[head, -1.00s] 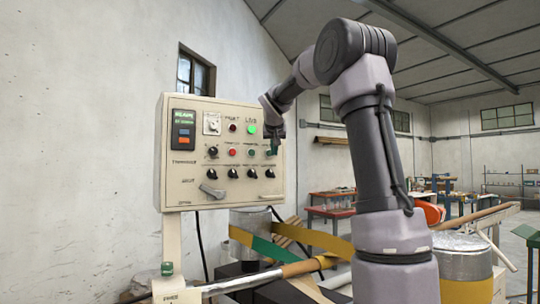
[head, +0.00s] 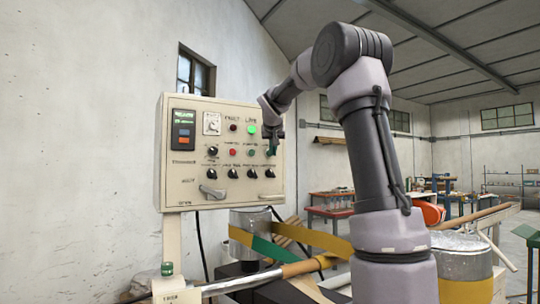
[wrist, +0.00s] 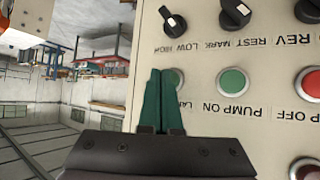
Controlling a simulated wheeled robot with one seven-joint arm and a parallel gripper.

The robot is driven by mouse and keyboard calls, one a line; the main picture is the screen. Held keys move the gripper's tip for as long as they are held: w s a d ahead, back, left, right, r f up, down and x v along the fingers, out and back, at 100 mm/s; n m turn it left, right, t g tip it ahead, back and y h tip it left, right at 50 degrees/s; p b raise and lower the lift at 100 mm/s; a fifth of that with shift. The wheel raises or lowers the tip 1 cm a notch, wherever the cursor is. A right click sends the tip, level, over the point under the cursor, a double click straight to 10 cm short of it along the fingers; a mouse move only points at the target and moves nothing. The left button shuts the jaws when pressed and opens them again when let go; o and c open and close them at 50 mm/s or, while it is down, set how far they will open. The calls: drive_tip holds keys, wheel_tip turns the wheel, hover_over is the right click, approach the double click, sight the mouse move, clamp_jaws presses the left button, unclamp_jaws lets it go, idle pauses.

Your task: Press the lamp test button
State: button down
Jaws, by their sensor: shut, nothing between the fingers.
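The beige control panel (head: 222,190) stands in front of me. In the head view my gripper (head: 271,151) is at the panel's right edge and hides the button there.
The green PUMP ON button (wrist: 233,81) is close beside, with a red button (wrist: 309,82) further right. Black selector knobs (wrist: 235,14) are also close. Below the panel are a metal drum and a yellow-and-green strip (head: 310,240). Open room lies right of the panel.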

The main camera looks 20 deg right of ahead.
drive_tip(key=shift+w+a, duration=0.1)
drive_tip(key=shift+w, duration=0.3)
idle(0.4)
drive_tip(key=shift+s, duration=0.1)
drive_tip(key=shift+s+d, duration=0.2)
drive_tip(key=shift+s, duration=0.55)
drive_tip(key=shift+s, duration=0.1)
drive_tip(key=s, duration=0.2)
drive_tip(key=s+d, duration=0.1)
drive_tip(key=s, duration=0.1)
drive_tip(key=shift+s, duration=0.35)
idle(0.7)
